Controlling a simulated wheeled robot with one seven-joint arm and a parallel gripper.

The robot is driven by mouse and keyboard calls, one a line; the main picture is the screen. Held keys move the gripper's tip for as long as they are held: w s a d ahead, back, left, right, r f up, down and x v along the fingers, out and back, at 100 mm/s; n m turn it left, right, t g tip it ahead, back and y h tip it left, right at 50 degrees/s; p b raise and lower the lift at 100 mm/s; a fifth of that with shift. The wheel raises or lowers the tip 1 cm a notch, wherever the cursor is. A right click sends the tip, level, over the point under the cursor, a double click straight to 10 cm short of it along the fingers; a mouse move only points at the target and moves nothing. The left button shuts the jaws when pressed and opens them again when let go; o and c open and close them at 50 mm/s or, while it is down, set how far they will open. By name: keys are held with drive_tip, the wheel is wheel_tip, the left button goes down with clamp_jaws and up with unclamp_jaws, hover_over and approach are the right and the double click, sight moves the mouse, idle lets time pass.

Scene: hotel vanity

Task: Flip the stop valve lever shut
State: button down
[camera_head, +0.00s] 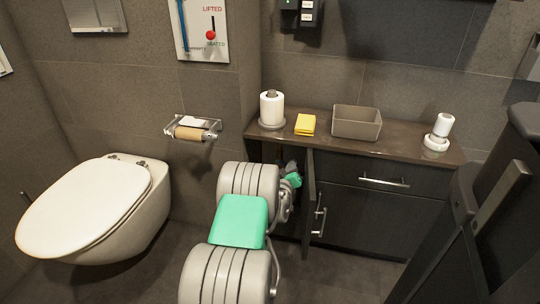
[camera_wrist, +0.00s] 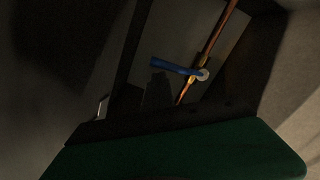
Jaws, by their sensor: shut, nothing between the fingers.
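The stop valve's blue lever (camera_wrist: 175,66) shows in the wrist view. It runs left from a pale round hub (camera_wrist: 203,75) on a copper pipe (camera_wrist: 219,35), roughly crosswise to the pipe. The valve is hidden in the head view. My gripper (camera_head: 292,172) is at the opening of the vanity cabinet in the head view, with its fingertips hard to make out. It is shut and empty. I cannot tell whether it touches the lever. A dark shape beside the lever in the wrist view is too dim to identify.
The cabinet door (camera_head: 312,197) stands open just right of my gripper. The counter (camera_head: 390,144) above holds a paper roll (camera_head: 272,108), a yellow cloth (camera_head: 305,125), a grey bin (camera_head: 357,122) and a white item (camera_head: 440,130). A toilet (camera_head: 85,205) stands at the left.

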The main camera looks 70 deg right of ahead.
drive_tip(key=shift+f, duration=0.15)
idle(0.3)
wheel_tip(320, 180, up, 5)
drive_tip(key=p, duration=0.4)
drive_tip(key=a, duration=1)
drive_tip(key=shift+s+a+f, duration=0.25)
drive_tip(key=shift+a, duration=0.15)
